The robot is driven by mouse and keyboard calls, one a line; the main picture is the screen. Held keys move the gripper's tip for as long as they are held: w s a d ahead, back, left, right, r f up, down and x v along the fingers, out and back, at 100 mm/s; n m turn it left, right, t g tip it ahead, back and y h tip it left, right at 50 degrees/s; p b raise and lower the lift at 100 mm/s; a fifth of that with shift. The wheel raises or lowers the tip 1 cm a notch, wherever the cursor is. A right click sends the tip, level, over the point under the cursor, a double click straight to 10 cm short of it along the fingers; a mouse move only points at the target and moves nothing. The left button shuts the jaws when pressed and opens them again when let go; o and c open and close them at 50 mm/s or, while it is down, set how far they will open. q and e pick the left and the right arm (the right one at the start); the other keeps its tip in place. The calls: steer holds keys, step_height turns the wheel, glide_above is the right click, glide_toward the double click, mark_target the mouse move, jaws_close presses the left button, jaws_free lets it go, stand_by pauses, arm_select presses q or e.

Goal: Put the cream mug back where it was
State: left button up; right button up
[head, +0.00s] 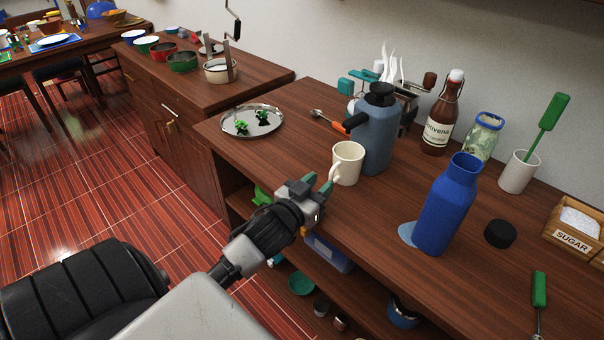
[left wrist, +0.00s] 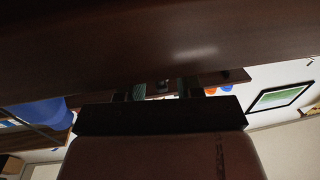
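The cream mug (head: 348,163) stands upright on the dark wooden counter, just in front of the blue-grey jug. Its handle is on the left side, facing my left gripper. My left gripper (head: 320,182) is at the counter's front edge, left of and nearer than the mug, with its fingers apart and pointing towards the handle. I cannot tell whether a finger touches the handle. In the left wrist view the fingers (left wrist: 163,91) are apart with no mug visible between them, and a dark brown surface fills the top. My right gripper is not in view.
The blue-grey jug (head: 376,130) is right behind the mug. A blue bottle (head: 447,210) stands to the right, by a light blue patch (head: 408,234). A silver tray (head: 252,120) with small green items is at the left.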

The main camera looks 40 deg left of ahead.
arm_select(q)
steer(key=s, duration=0.6)
steer(key=shift+s+r, duration=0.15)
steer(key=shift+s, duration=0.15)
